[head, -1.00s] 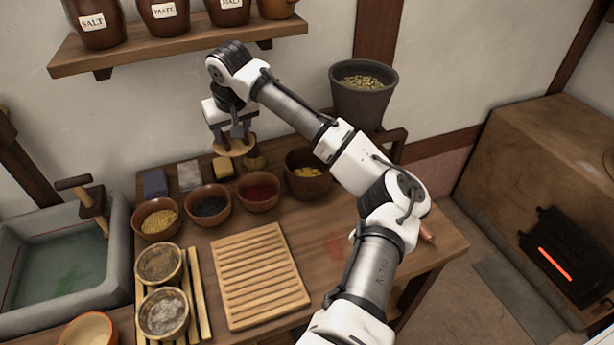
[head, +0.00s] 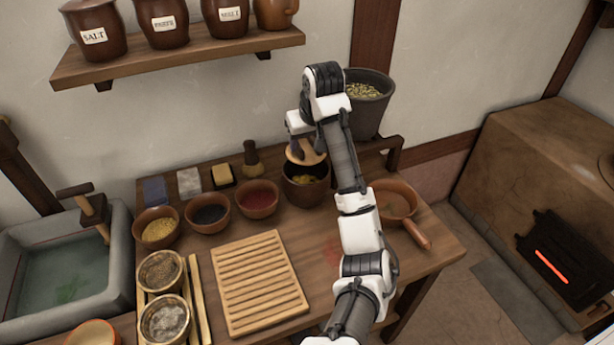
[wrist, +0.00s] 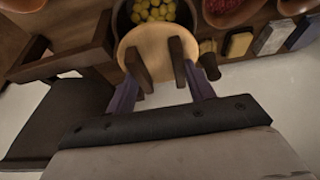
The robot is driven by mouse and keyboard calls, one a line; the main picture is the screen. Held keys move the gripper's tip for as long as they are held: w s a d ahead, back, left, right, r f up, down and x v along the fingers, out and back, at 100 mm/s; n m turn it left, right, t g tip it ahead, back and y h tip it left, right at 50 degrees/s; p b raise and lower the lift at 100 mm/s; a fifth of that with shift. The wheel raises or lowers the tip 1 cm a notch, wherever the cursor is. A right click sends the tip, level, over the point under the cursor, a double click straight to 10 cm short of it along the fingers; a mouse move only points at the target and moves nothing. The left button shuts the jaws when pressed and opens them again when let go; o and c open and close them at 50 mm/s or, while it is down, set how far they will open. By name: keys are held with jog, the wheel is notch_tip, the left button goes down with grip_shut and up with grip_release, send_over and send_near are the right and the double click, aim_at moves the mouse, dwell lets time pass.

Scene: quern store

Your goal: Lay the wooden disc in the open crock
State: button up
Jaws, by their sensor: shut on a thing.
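The wooden disc (head: 318,157) is pale and round. My gripper (head: 302,148) is shut on it and holds it above the back part of the open crock (head: 306,193). The crock is dark brown, stands upright on the table and has yellow pieces inside. In the wrist view the disc (wrist: 158,42) lies between my two fingers (wrist: 158,62) and covers part of the crock's mouth. The crock's rim (wrist: 118,22) and yellow contents show beyond it. The disc appears apart from the crock; the exact gap is hard to tell.
Bowls of red (head: 258,198), dark (head: 208,214) and yellow (head: 157,228) contents stand left of the crock. A dark-handled brush-like tool (head: 251,160) stands behind. A brown pan (head: 397,203) lies to the right, a grey pot (head: 368,108) behind. A slatted board (head: 260,282) lies in front.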

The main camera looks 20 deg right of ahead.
aim_at(312, 159)
notch_tip(312, 159, down, 11)
jog(key=shift+p, duration=0.6)
jog(key=shift+f, duration=0.4)
jog(key=o, duration=0.7)
jog(key=shift+r, duration=0.1)
jog(key=shift+r, duration=0.55)
jog(key=p+v, duration=0.1)
jog(key=v, duration=1)
jog(key=shift+s+r, duration=0.25)
